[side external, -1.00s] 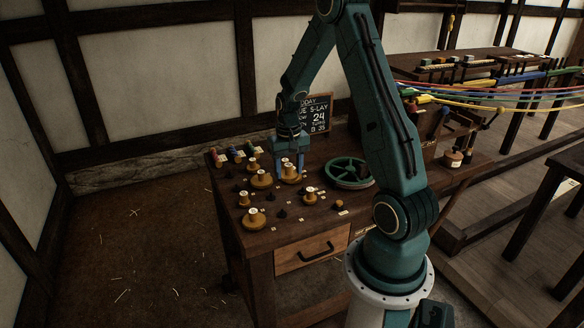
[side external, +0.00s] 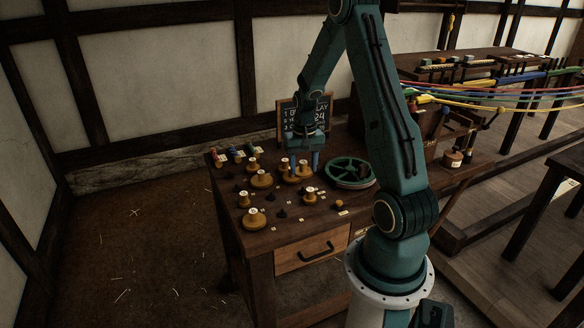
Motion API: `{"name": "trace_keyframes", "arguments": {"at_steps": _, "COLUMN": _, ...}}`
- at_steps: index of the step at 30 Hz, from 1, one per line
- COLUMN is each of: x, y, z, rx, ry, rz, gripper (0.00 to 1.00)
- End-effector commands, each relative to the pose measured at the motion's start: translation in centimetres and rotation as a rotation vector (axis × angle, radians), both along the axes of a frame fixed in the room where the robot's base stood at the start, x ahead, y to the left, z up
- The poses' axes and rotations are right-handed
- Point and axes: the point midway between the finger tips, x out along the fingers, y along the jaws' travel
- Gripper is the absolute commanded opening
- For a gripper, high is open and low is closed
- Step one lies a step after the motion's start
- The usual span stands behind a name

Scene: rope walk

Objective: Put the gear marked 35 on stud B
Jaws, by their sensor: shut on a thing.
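My gripper (side external: 304,162) points down over the right back part of the group of gears on the bench. It is shut on a yellow-brown gear (side external: 304,171) with a pale hub. Another similar gear (side external: 290,177) is just left of the held one, and partly overlaps it in view. Other gears of this kind stand at the left (side external: 261,180), at the front left (side external: 254,219) and at the front right (side external: 310,195). Small dark studs (side external: 282,213) show between them. The numbers on the gears and the stud letters are too small to read.
A green spoked wheel (side external: 350,172) lies right of the gears. A chalkboard (side external: 289,112) stands behind, partly hidden by my arm. Colored spools (side external: 235,154) are at the back left. Coloured ropes (side external: 500,94) stretch across at the right.

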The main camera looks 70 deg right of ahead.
Motion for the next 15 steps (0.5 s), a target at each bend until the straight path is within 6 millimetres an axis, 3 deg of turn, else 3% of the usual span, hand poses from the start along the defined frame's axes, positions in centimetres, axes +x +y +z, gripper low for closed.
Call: {"name": "trace_keyframes", "arguments": {"at_steps": 15, "x": 0.0, "y": 0.0, "z": -1.8, "rx": 0.002, "ry": 0.001, "rz": 0.001, "gripper": 0.30}}
